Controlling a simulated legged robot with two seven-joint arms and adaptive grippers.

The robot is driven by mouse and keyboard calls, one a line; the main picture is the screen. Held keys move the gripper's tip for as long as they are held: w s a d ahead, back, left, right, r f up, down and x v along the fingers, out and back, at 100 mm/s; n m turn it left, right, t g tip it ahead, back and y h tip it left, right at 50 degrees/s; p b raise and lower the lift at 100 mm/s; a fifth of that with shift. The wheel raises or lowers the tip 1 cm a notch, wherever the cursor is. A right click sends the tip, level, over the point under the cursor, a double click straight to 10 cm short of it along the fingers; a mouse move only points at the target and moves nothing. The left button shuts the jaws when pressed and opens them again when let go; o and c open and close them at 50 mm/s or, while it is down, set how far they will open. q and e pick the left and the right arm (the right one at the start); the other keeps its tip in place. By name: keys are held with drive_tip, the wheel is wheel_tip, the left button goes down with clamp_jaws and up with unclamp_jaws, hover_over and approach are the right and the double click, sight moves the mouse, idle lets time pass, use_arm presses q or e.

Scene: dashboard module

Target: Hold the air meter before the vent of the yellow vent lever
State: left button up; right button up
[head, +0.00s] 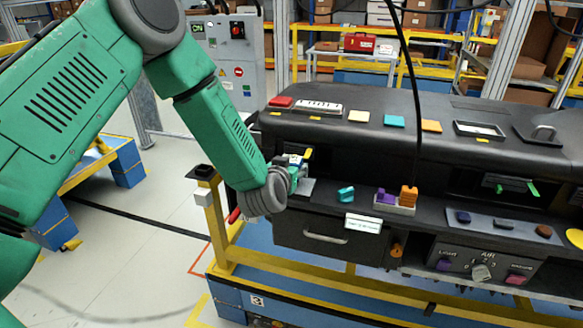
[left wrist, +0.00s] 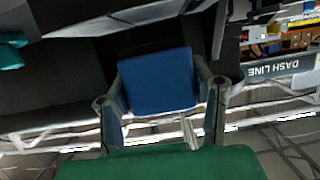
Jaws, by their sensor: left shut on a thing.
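My left gripper (head: 291,174) is at the left end of the dashboard, in front of its face. It is shut on a blue block, which looks to be the air meter (left wrist: 157,80); the left wrist view shows it between the two fingers. The yellow vent lever (head: 308,153) shows just above and beyond the gripper in the head view. Its vent is mostly hidden behind my gripper and the held thing, so I cannot tell the exact gap or alignment. My right gripper is not in view.
The black dashboard (head: 380,100) stands on a yellow-framed cart (head: 225,225). A teal knob (head: 346,194) and a small tray (head: 394,208) with purple and orange pieces lie to the right on the ledge. A green lever (head: 532,189) is farther right.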

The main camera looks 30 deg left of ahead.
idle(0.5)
use_arm(q)
drive_tip(key=p+v, duration=0.3)
drive_tip(key=v, duration=0.5)
drive_tip(key=shift+s+r, duration=0.2)
drive_tip(key=shift+r, duration=0.15)
drive_tip(key=s+d+f+m+h+b, duration=0.1)
drive_tip(key=s+d+f+b, duration=0.2)
drive_tip(key=f+b, duration=0.5)
drive_tip(key=s+d+f+m+h+b, duration=0.1)
drive_tip(key=s+d+f+h+b, duration=0.1)
drive_tip(key=s+d+f+b, duration=0.2)
wheel_tip(320, 180, down, 7)
drive_tip(key=d+b, duration=0.2)
drive_tip(key=b, duration=0.2)
drive_tip(key=shift+s+r+m+h, duration=0.2)
drive_tip(key=shift+s+m+h, duration=0.1)
drive_tip(key=shift+m, duration=0.1)
